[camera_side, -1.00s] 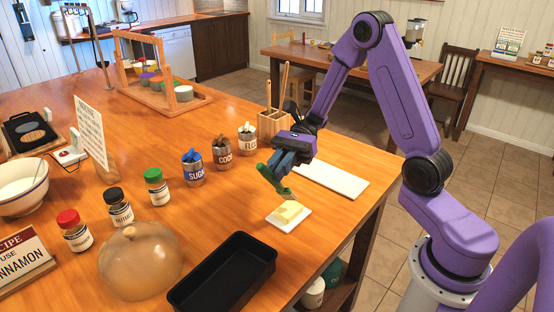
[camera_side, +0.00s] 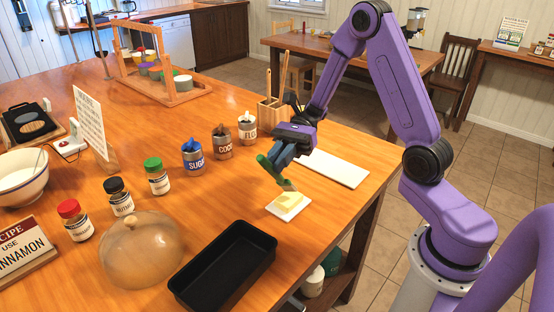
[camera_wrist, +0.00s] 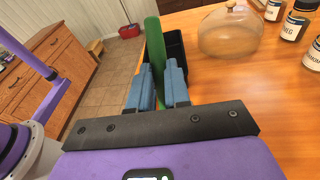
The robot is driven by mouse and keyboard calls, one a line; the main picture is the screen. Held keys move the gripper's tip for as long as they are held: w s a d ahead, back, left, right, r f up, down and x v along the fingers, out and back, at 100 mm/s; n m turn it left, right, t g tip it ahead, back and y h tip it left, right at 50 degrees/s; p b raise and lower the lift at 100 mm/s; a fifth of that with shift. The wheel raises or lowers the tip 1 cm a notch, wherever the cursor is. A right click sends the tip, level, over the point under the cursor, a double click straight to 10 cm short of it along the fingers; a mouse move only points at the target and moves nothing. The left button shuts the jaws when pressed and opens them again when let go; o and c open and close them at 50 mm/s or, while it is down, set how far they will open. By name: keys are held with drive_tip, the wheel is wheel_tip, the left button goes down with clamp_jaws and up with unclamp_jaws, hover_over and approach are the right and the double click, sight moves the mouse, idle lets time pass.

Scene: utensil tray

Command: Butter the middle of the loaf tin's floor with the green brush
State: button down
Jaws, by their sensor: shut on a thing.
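My gripper (camera_side: 283,155) is shut on the green brush (camera_side: 270,168) above the wooden counter. The brush tilts, its bristle end low and just above or touching the pale yellow butter (camera_side: 290,202); I cannot tell which. The butter sits on a small white dish (camera_side: 279,212). In the wrist view the green brush (camera_wrist: 154,45) stands between the blue fingers (camera_wrist: 158,85). The black loaf tin (camera_side: 224,267) lies empty on the counter, nearer the camera than the dish. In the wrist view the tin (camera_wrist: 175,47) is partly hidden behind the brush and a finger.
A clear dome (camera_side: 141,252) stands left of the tin. Spice jars (camera_side: 157,176) and labelled canisters (camera_side: 193,157) line the counter beyond it. A white board (camera_side: 331,168) and a wooden utensil holder (camera_side: 273,115) are behind the gripper. The counter's right edge is close to the dish.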

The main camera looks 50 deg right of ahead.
drive_tip(key=shift+f, duration=0.6)
idle(1.2)
drive_tip(key=shift+r, duration=3.6)
drive_tip(key=shift+w, duration=0.1)
